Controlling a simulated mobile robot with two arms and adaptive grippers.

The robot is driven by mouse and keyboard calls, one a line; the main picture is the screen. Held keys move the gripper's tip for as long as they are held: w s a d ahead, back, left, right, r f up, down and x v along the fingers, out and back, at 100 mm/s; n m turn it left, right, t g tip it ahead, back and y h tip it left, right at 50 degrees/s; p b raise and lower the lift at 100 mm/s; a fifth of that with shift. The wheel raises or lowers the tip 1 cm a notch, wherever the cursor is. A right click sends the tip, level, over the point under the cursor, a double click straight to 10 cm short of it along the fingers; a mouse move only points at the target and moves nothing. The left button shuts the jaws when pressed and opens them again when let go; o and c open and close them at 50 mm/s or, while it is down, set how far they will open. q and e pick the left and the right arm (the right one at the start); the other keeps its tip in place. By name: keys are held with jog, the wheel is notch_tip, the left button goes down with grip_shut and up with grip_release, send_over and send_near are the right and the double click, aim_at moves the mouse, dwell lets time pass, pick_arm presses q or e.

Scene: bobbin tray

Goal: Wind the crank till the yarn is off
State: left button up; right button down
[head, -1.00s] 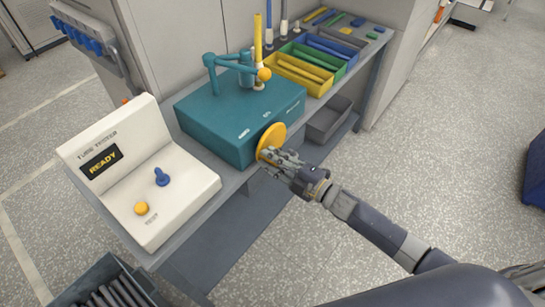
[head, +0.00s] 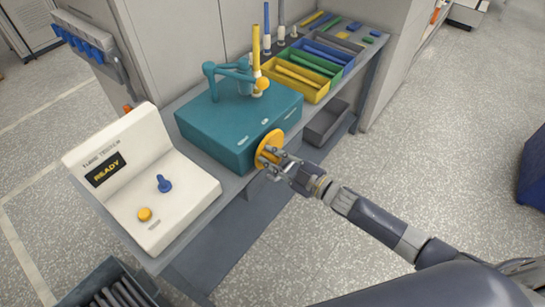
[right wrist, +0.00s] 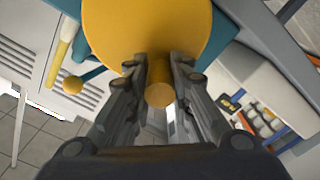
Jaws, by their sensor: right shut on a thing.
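The crank is a yellow disc (head: 266,151) with a short round yellow knob (right wrist: 159,95), on the front face of a teal box (head: 238,125). My right gripper (head: 269,156) is shut on the knob; in the right wrist view (right wrist: 160,92) a finger stands on each side of it. On top of the box are a teal jointed arm (head: 230,70), a yellow ball (head: 262,84) and an upright yellow tube (head: 256,42). I cannot make out loose yarn. My left gripper is not in view.
A cream tester (head: 140,185) reading READY, with a blue peg and yellow button, stands left on the grey bench. Yellow, green and blue trays (head: 297,84) of tubes lie behind the box. A grey bin (head: 327,122) sits below.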

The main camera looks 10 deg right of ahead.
jog(key=shift+r, duration=0.1)
jog(key=c, duration=1.4)
grip_release()
jog(key=v, duration=1.2)
